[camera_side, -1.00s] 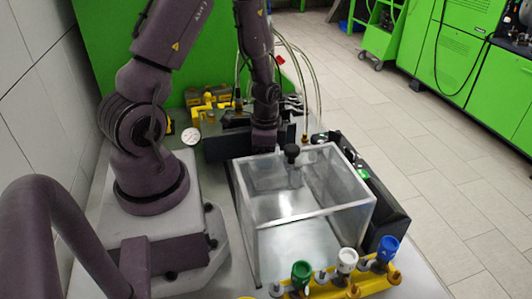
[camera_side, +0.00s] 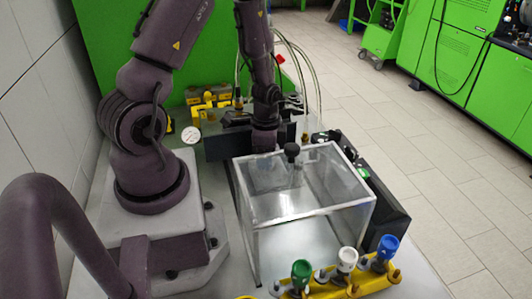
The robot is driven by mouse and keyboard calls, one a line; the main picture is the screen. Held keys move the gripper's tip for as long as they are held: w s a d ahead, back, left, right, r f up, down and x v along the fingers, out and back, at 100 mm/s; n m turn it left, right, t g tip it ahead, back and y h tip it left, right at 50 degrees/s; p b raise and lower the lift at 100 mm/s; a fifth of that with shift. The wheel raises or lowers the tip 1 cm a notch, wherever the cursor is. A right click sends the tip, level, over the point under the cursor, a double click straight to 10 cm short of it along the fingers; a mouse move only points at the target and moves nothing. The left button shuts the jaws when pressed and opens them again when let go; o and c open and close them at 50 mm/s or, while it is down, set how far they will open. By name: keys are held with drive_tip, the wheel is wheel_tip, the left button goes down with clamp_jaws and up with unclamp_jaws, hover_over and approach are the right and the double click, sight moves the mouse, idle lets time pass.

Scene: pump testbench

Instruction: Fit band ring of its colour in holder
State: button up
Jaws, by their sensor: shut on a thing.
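My gripper (camera_side: 264,143) is at the back, pointing down behind the far wall of a clear box. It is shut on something. Its fingertips and the held piece are too hidden and small to make out, so I cannot tell the piece's colour. A yellow holder (camera_side: 325,283) stands at the front right. On it are a green cup-like piece (camera_side: 301,272), a white one (camera_side: 347,259) and a blue one (camera_side: 387,247), in a row from left to right. My gripper is well apart from this holder. I cannot tell any band ring for certain.
Thin hoses (camera_side: 311,73) rise behind. Yellow fittings (camera_side: 208,97) are at the back.

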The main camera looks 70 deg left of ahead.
drive_tip(key=shift+f, duration=1.05)
